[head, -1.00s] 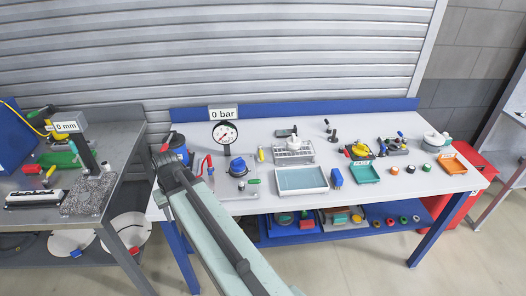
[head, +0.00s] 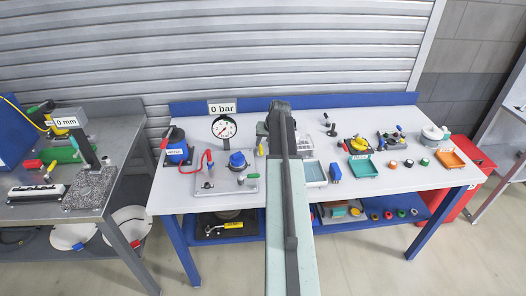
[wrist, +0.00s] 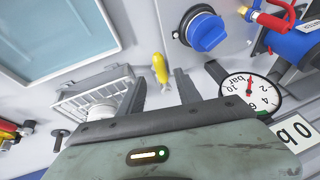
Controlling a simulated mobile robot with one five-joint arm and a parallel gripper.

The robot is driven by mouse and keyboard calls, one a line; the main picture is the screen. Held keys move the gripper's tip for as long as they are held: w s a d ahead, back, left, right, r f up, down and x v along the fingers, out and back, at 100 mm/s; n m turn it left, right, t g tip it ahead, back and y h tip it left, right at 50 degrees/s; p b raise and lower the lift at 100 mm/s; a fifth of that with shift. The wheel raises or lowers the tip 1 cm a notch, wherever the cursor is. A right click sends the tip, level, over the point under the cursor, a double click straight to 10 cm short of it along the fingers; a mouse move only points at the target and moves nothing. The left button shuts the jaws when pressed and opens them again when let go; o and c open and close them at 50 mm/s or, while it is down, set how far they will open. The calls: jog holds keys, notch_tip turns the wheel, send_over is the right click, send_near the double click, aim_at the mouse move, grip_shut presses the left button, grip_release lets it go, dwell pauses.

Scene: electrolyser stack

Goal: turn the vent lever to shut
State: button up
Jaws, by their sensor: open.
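A small yellow lever handle (wrist: 160,67), likely the vent lever, stands out near the gauge in the wrist view. In the head view its yellow end (head: 261,150) shows just left of my arm. My gripper (wrist: 160,86) is open and empty, with its two fingers on either side of the line to the yellow handle. The handle appears just beyond the fingertips; I cannot tell the height gap. In the head view my gripper (head: 272,127) is partly hidden by my own arm. The pressure gauge (head: 224,129) reads 0 bar; its dial (wrist: 249,95) is right of my gripper in the wrist view.
A blue knob (head: 238,160) sits on a grey plate (head: 222,189) with a red hose (head: 208,161). A white rack (wrist: 92,98) and a water tray (wrist: 60,35) are left of my gripper in the wrist view. A blue canister (head: 178,151) stands at the bench's left end.

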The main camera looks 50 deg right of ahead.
aim_at(262, 150)
jog(key=b+x, duration=0.3)
jog(key=x, duration=0.2)
jog(key=shift+f, duration=0.1)
grip_shut()
dwell(1.1)
